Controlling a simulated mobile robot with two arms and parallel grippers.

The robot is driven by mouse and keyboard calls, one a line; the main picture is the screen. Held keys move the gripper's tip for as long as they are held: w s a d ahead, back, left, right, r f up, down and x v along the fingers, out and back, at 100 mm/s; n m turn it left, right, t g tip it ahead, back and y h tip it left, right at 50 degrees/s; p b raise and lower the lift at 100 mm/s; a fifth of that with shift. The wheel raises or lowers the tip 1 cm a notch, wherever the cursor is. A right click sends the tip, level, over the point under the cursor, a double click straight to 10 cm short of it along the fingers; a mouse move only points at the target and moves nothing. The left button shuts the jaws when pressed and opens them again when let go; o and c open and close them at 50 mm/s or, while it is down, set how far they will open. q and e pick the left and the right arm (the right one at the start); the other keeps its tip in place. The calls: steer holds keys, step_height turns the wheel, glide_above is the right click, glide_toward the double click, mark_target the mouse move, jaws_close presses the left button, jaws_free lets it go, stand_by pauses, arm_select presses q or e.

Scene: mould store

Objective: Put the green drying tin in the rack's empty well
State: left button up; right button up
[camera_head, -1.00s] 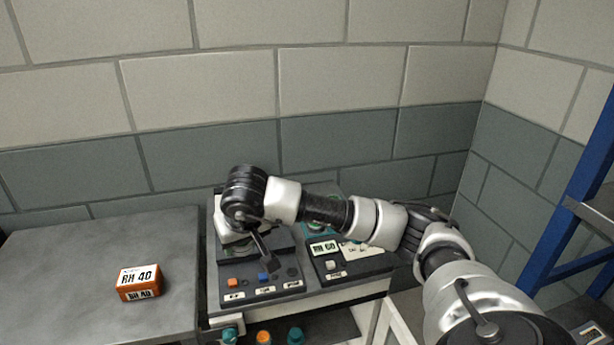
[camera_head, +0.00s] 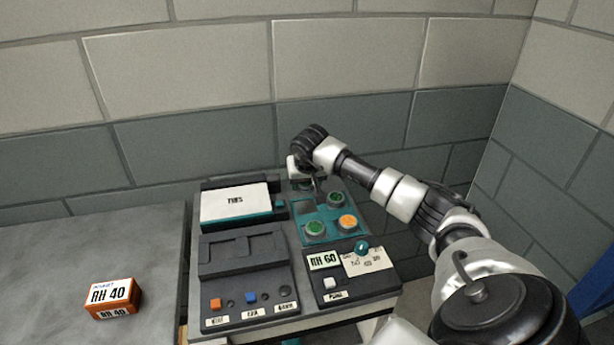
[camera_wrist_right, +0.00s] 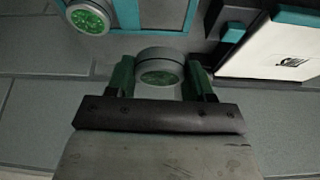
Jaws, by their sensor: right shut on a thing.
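My right gripper (camera_head: 312,187) is at the back left corner of the teal rack (camera_head: 330,236). In the right wrist view, the gripper (camera_wrist_right: 160,82) is shut on a round pale grey tin with a green top (camera_wrist_right: 160,77). The rack shows two other green-topped tins, one at the back right (camera_head: 335,198) and one at the front left (camera_head: 315,230), and an orange-topped tin (camera_head: 348,222) at the front right. My left gripper is not in view.
A white-topped box marked TINS (camera_head: 235,203) stands left of the rack. A dark panel with buttons (camera_head: 248,290) is in front of it, and a panel marked RH 60 (camera_head: 323,261) is in front of the rack. An orange RH 40 box (camera_head: 113,298) sits on the left bench.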

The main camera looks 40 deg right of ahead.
steer(key=b, duration=0.3)
glide_above(305, 207)
steer(key=shift+s+a+f, duration=0.1)
steer(key=shift+s+f, duration=0.1)
steer(key=shift+f, duration=1)
steer(key=shift+s+a+f, duration=0.1)
steer(key=shift+s+f, duration=0.05)
steer(key=shift+f, duration=1)
steer(key=b, duration=0.4)
steer(key=shift+f, duration=0.25)
steer(key=shift+r, duration=0.15)
steer(key=shift+f+b, duration=0.7)
steer(key=shift+f, duration=0.2)
steer(key=shift+s+f, duration=0.1)
steer(key=shift+f, duration=0.05)
